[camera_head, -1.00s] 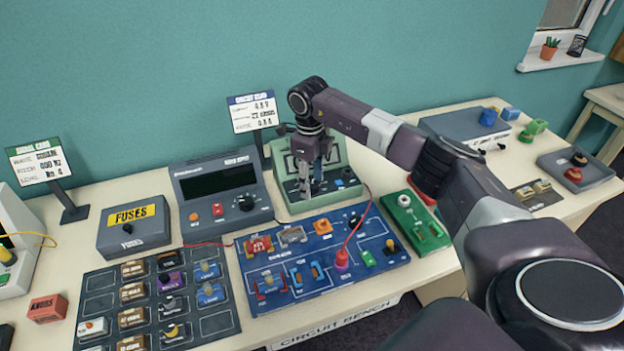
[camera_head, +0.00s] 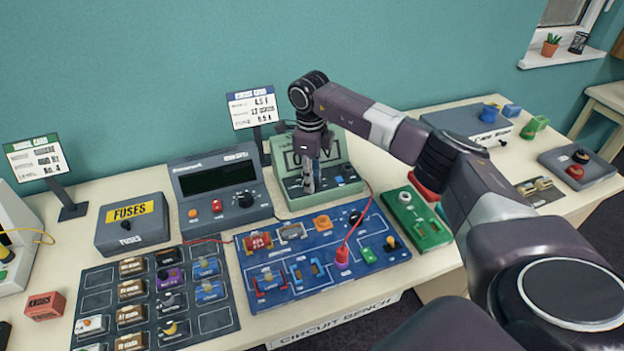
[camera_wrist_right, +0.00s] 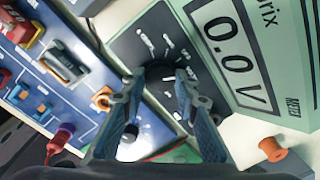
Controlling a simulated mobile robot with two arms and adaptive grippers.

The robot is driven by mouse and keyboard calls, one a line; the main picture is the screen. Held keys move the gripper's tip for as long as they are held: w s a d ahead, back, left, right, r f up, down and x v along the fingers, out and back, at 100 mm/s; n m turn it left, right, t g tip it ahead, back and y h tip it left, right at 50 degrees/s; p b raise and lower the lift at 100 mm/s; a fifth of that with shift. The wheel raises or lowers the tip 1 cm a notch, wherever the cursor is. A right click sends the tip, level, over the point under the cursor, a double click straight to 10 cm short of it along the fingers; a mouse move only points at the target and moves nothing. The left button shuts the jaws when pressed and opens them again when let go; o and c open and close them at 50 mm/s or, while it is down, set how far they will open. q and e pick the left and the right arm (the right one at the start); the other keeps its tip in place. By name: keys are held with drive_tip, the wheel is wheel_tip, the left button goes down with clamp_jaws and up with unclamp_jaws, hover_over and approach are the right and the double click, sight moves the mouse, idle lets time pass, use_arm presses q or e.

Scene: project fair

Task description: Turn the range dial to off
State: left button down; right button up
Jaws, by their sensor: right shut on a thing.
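The pale green meter (camera_head: 335,187) stands at the back of the bench, its upright display reading 0.0 V in the right wrist view (camera_wrist_right: 236,45). Its range dial (camera_wrist_right: 156,78) is a dark knob on the dark sloping panel, with white marks around it. My right gripper (camera_head: 309,185) points down onto that panel. In the right wrist view, its two fingers (camera_wrist_right: 161,77) are on either side of the dial and shut on it. The fingers partly hide the dial, so its pointer setting cannot be told. My left gripper is not in view.
A blue circuit board (camera_head: 325,285) lies just in front of the meter, with a red lead rising from it. A grey power supply (camera_head: 222,190) stands left of the meter. A green switch board (camera_head: 416,222) lies to the right. A sign (camera_head: 254,107) stands behind.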

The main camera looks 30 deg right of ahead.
drive_tip(key=n+b, duration=0.1)
drive_tip(key=n, duration=0.2)
drive_tip(key=shift+d+b, duration=0.1)
drive_tip(key=shift+b, duration=0.2)
drive_tip(key=shift+n+b, duration=0.5)
drive_tip(key=shift+n, duration=0.7)
drive_tip(key=shift+r, duration=0.1)
drive_tip(key=o, duration=1.2)
drive_tip(key=shift+c, duration=0.2)
wheel_tip(320, 180, up, 12)
drive_tip(key=shift+s, duration=0.3)
